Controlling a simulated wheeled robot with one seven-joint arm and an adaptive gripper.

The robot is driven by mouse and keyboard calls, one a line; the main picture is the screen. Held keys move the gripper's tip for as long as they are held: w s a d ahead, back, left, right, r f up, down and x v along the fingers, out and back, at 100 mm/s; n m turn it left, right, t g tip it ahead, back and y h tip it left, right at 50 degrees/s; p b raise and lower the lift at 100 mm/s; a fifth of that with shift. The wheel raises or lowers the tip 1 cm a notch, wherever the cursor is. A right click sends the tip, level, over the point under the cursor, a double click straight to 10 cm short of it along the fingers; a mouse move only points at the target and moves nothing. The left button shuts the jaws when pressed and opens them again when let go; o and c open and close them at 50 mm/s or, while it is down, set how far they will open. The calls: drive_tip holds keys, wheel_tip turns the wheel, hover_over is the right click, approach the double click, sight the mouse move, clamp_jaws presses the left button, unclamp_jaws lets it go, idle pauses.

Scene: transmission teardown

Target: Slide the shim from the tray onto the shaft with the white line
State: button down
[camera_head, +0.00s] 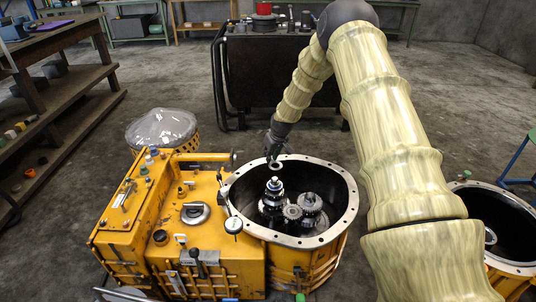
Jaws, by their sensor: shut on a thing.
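My gripper (275,152) hangs above the open round housing (342,170), pointing down. It is shut on a small light ring, which looks like the shim (276,166). The shim is held just above the tallest shaft (274,185), apart from it by a small gap and roughly in line with it. This shaft stands upright at the left inside the housing and has a pale top; a white line is too small to make out. Shorter gears stand beside it (310,203). I cannot make out the tray.
The yellow gearbox casing (150,235) joins the housing at the left, with a round gauge-like part (233,225) at the rim. A second open housing (505,265) stands at the right. A dark cart (265,70) is behind, and a wooden shelf (60,85) at the left.

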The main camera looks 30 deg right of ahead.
drive_tip(key=x, duration=0.1)
drive_tip(key=b+x, duration=0.1)
drive_tip(key=x, duration=0.1)
drive_tip(key=shift+s+f, duration=0.3)
drive_tip(key=shift+f, duration=0.1)
drive_tip(key=shift+s+f+b, duration=0.1)
drive_tip(key=shift+f+b, duration=0.8)
drive_tip(key=shift+f, duration=0.4)
drive_tip(key=shift+f+b, duration=0.55)
drive_tip(key=shift+f, duration=1.35)
drive_tip(key=c, duration=0.8)
unclamp_jaws()
drive_tip(key=shift+r, duration=0.1)
drive_tip(key=shift+r+p, duration=2.65)
drive_tip(key=shift+r, duration=1.35)
